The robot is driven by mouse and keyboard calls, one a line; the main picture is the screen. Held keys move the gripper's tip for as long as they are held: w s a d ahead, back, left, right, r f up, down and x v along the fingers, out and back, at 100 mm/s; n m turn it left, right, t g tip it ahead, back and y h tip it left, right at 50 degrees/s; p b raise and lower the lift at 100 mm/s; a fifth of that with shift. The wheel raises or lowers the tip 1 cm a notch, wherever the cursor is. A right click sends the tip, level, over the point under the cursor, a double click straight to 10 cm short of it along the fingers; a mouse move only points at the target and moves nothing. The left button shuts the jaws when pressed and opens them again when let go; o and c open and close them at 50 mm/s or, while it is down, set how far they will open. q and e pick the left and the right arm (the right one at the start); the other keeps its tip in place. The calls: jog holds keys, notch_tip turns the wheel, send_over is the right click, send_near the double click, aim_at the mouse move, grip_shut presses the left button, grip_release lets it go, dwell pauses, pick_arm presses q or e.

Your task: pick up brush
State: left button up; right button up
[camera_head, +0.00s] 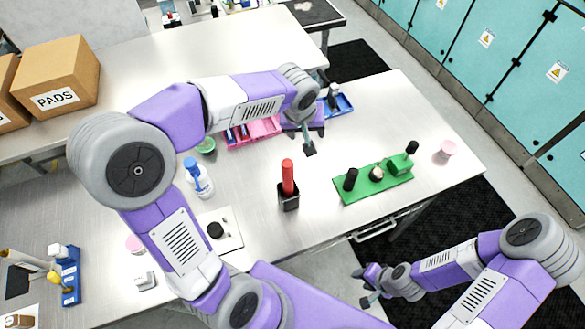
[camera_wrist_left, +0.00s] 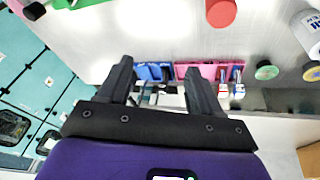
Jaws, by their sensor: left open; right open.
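No brush can be picked out for certain. A red cylinder (camera_head: 288,178) stands upright in a black square holder (camera_head: 288,200) near the table's middle; its red end (camera_wrist_left: 221,12) also shows at the top of the left wrist view. Slim tools lie in a pink tray (camera_head: 262,132), too small to name. My left gripper (camera_head: 309,147) hangs above the table, between the pink tray and the green rack. Its fingers (camera_wrist_left: 160,85) are apart and empty in the left wrist view. My right gripper (camera_head: 364,287) is open and empty, low off the table's front edge.
A blue tray (camera_head: 343,105) lies beyond my left gripper. A green rack (camera_head: 360,188) with black-topped pieces stands right of the red cylinder. A white bottle (camera_head: 203,183) with a blue top stands at left. A pink-lidded jar (camera_head: 447,149) stands near the right edge. Cardboard boxes (camera_head: 60,75) stand behind left.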

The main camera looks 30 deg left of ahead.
aim_at(288, 170)
pick_arm(q)
jog(key=s+f+g, duration=0.1)
jog(key=s, duration=0.1)
jog(key=s+a+f+g+p, duration=0.1)
jog(key=s, duration=0.1)
jog(key=s+a+f+n+g, duration=0.1)
jog(key=s+f, duration=0.1)
jog(key=shift+s+a+g+p, duration=0.1)
jog(key=shift+s+g+p, duration=0.1)
jog(key=shift+g+p, duration=0.15)
jog(key=f, duration=0.7)
jog(key=shift+w+f, duration=0.2)
jog(key=shift+f, duration=0.2)
jog(key=shift+c, duration=0.3)
jog(key=c, duration=1.1)
jog(key=shift+r, duration=0.1)
notch_tip(288, 170, up, 18)
jog(key=shift+p, duration=0.6)
